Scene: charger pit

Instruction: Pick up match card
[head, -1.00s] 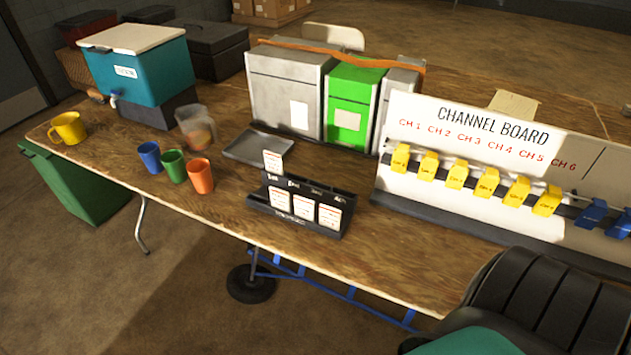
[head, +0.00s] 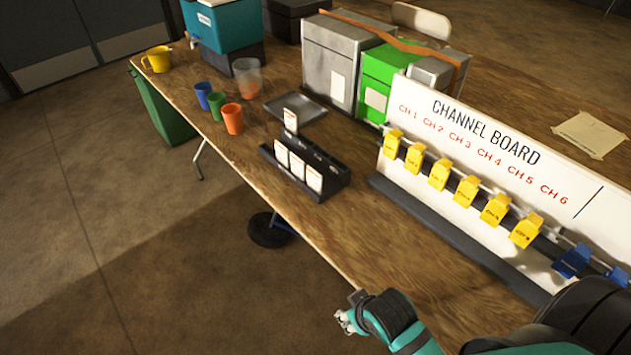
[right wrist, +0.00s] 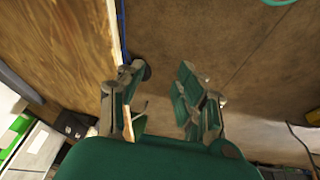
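A black card holder (head: 330,178) stands near the front edge of the wooden table. Three white cards sit in its front row, the middle one (head: 297,166) among them. Another white card (head: 291,121) stands higher at its back left. The print is too small to read, so I cannot tell which is the match card. My right gripper (head: 345,312) is at the table's front edge, nearer than the holder and well apart from the cards. In the right wrist view its fingers (right wrist: 160,95) are spread with nothing between them. My left gripper is not in view.
The channel board (head: 470,150) with yellow and blue clips stands right of the holder. Blue, green and orange cups (head: 232,119) stand left, near a grey tray (head: 296,108). Grey and green boxes (head: 385,82) stand behind. Bare tabletop lies between holder and gripper.

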